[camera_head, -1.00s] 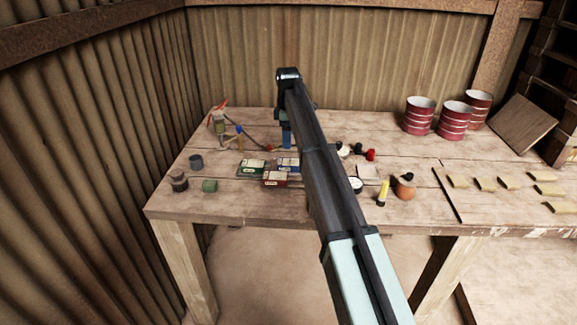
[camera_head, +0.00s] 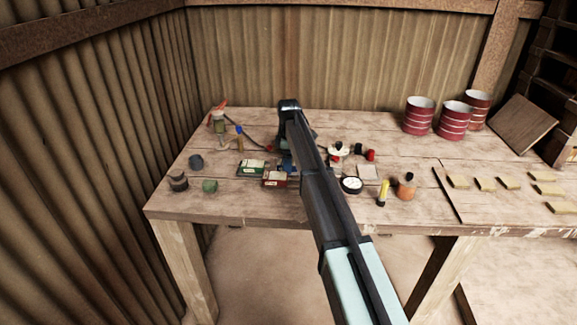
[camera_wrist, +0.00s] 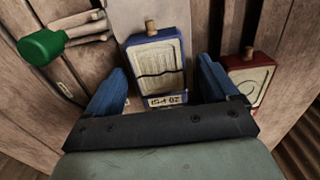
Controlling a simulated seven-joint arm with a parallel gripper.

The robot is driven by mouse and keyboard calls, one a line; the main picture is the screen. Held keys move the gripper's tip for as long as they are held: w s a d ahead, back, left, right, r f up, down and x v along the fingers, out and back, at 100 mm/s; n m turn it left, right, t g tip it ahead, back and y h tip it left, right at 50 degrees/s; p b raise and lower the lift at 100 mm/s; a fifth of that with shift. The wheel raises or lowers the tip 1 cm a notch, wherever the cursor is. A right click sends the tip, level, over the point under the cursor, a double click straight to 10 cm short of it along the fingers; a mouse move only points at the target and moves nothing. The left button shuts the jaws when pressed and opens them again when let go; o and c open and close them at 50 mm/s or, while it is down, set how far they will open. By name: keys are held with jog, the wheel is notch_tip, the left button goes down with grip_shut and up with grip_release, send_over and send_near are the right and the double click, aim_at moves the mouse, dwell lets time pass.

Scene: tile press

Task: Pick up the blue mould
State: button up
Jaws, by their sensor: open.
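The blue mould (camera_wrist: 154,62) is a blue-edged block with a pale ribbed face, a brown knob at its far end and a white label on its near side. It lies near the middle of the wrist view. My gripper (camera_wrist: 161,72) is open, with one blue finger on either side of the mould's near end. Gaps show between the fingers and the mould. In the head view my arm and gripper hide most or all of the blue mould.
The red mould (camera_wrist: 252,82) lies close beyond the right finger. The green mould (camera_head: 251,168) is left of my gripper in the head view. A green-handled tool (camera_wrist: 42,47) is at upper left in the wrist view. A round white dial (camera_head: 352,185) lies right of my arm.

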jog(key=c, duration=1.4)
